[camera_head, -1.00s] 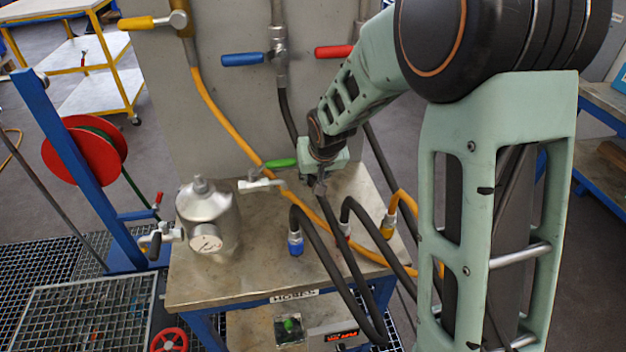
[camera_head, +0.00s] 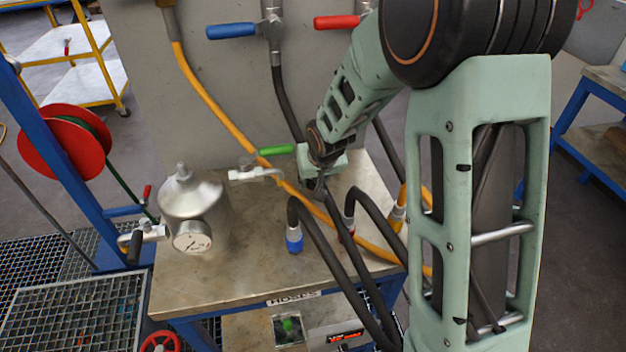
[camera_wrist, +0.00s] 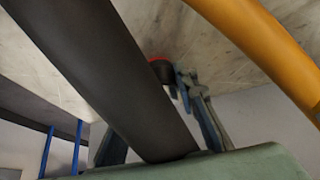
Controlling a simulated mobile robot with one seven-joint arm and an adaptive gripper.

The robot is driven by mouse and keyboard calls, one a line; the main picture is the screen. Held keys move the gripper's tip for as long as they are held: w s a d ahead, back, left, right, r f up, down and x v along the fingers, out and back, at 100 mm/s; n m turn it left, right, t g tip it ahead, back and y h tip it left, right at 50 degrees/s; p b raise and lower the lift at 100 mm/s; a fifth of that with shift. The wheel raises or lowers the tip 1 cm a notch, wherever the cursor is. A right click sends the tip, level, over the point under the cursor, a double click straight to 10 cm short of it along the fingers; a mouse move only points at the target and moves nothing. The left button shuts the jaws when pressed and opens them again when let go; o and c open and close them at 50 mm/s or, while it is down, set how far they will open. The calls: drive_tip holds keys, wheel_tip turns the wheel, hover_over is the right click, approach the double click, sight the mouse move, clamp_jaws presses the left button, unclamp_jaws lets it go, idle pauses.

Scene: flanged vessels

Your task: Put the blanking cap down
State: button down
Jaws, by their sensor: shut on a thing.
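My gripper (camera_head: 319,188) reaches down over the metal bench top (camera_head: 240,270), behind the black hoses. Its fingers also show in the wrist view (camera_wrist: 178,88), partly hidden by a thick black hose. The fingertips close on a small dark piece with a red rim, seemingly the blanking cap (camera_wrist: 160,66). The hose hides much of this piece. In the wrist view it appears against the bench top; I cannot tell whether it touches. The cap cannot be made out in the head view.
A flanged metal vessel (camera_head: 195,212) with a gauge stands on the bench's left. The bench's front left is clear.

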drive_tip(key=shift+f, duration=0.15)
drive_tip(key=c, duration=1.5)
unclamp_jaws()
drive_tip(key=shift+c, duration=0.2)
drive_tip(key=shift+s+r, duration=0.15)
drive_tip(key=shift+r, duration=0.5)
drive_tip(key=p+v, duration=0.2)
drive_tip(key=v, duration=0.9)
drive_tip(key=shift+s, duration=0.15)
